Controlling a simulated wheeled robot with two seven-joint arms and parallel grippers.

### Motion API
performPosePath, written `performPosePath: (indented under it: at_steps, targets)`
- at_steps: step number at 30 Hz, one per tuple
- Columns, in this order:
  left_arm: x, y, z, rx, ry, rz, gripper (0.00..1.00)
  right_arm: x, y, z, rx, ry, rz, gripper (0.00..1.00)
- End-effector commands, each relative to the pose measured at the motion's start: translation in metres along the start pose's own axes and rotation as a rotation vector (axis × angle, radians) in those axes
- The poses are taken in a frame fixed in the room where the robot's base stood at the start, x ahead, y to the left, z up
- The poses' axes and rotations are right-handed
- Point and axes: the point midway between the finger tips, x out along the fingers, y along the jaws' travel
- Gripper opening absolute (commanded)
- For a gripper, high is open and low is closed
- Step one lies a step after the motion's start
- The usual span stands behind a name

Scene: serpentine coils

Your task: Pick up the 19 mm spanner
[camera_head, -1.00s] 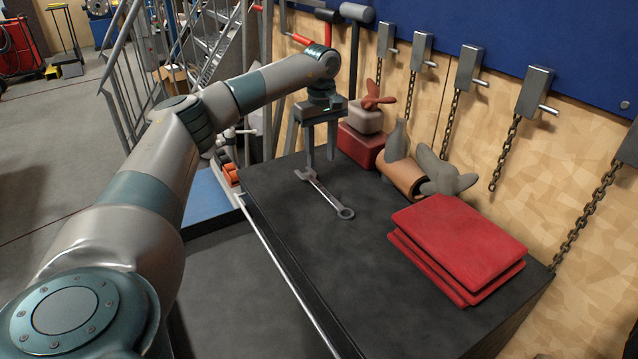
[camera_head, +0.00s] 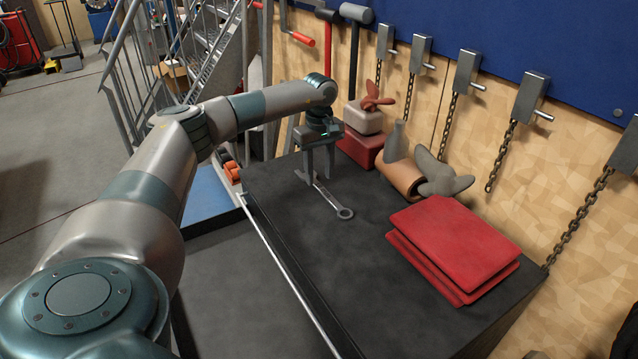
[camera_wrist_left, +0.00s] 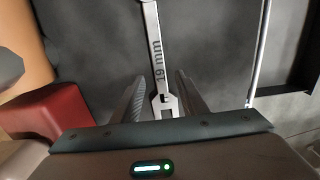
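The 19 mm spanner (camera_head: 333,200) lies on the dark bench top (camera_head: 290,220), its ring end toward the front right. In the left wrist view the spanner (camera_wrist_left: 152,50) shows its "19 mm" marking, and its open jaw end lies between the two fingers. My left gripper (camera_head: 320,180) points down over the jaw end, which it partly hides. In the left wrist view the left gripper (camera_wrist_left: 160,92) is open, with a gap on each side of the spanner. I cannot tell whether the fingertips touch the bench. My right gripper is not in view.
Red folded cloths or pads (camera_head: 455,245) lie to the right. A copper-coloured cylinder (camera_head: 400,178), a grey propeller (camera_head: 442,175) and a red block (camera_head: 360,147) stand along the back by the wall. Chains (camera_head: 500,155) hang there. The bench front is clear.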

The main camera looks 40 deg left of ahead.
Motion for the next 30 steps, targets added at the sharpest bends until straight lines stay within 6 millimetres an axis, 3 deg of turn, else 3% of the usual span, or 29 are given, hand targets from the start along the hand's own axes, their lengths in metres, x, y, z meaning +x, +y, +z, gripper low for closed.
performPosePath:
  at_steps: [1,8,30]
  targets:
    - [0.003,-0.002,0.0,0.0,-0.001,-0.004,0.39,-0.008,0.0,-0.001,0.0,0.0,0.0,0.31]
    - [0.023,-0.001,0.0,-0.002,0.0,-0.002,0.39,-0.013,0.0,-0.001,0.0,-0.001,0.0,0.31]
    - [0.025,-0.001,0.0,-0.001,0.0,0.0,0.39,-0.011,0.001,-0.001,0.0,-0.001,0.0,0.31]
